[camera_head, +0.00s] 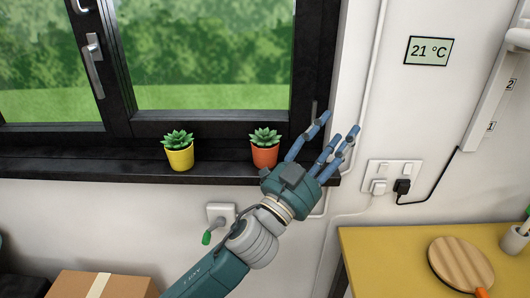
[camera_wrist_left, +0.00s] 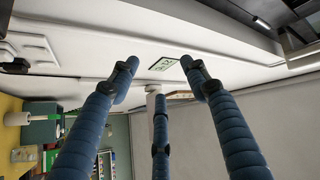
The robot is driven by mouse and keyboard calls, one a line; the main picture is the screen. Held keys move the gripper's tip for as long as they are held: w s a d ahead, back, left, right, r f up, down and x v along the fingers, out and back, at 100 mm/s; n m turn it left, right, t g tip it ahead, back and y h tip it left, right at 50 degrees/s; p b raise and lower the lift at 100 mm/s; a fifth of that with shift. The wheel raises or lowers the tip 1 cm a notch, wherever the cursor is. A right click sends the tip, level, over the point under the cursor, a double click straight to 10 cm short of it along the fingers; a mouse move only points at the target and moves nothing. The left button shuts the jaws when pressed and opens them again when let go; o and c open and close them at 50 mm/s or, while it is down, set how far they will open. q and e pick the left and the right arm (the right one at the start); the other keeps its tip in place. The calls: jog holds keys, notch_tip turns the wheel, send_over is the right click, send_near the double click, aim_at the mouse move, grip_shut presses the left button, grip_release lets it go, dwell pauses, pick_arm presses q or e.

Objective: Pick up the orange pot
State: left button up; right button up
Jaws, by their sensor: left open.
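The orange pot (camera_head: 265,156) holds a green succulent and stands upright on the dark window sill (camera_head: 220,170), near its right end. My left gripper (camera_head: 328,142) is just right of the pot in the head view, with blue fingers spread open and pointing up and right. Its palm partly overlaps the area below the pot. In the left wrist view the gripper's fingers (camera_wrist_left: 160,85) are apart with nothing between them. The orange pot does not show in that view. My right gripper is not in view.
A yellow pot (camera_head: 180,158) with a succulent stands left of the orange pot. The window frame (camera_head: 318,60) rises behind. Wall sockets (camera_head: 391,178) with plugs are at right. A cardboard box (camera_head: 125,286) is lower left.

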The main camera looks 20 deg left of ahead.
pick_arm(q)
jog(key=s+d+r+m+g+h, duration=0.5)
jog(key=d+r+m+g+h, duration=0.55)
jog(key=m, duration=0.45)
jog(key=s+d+f+m+g+h, duration=0.1)
jog(key=s+d+f+m+g, duration=0.2)
jog(key=d+m+g, duration=0.3)
jog(key=m+y, duration=0.2)
jog(key=y, duration=1.9)
send_near(264, 133)
jog(key=p+x, duration=0.3)
jog(key=x, duration=0.4)
jog(key=shift+f+p, duration=0.2)
jog(key=shift+p, duration=0.15)
jog(key=shift+w+f+t, duration=0.25)
jog(key=shift+f, duration=0.2)
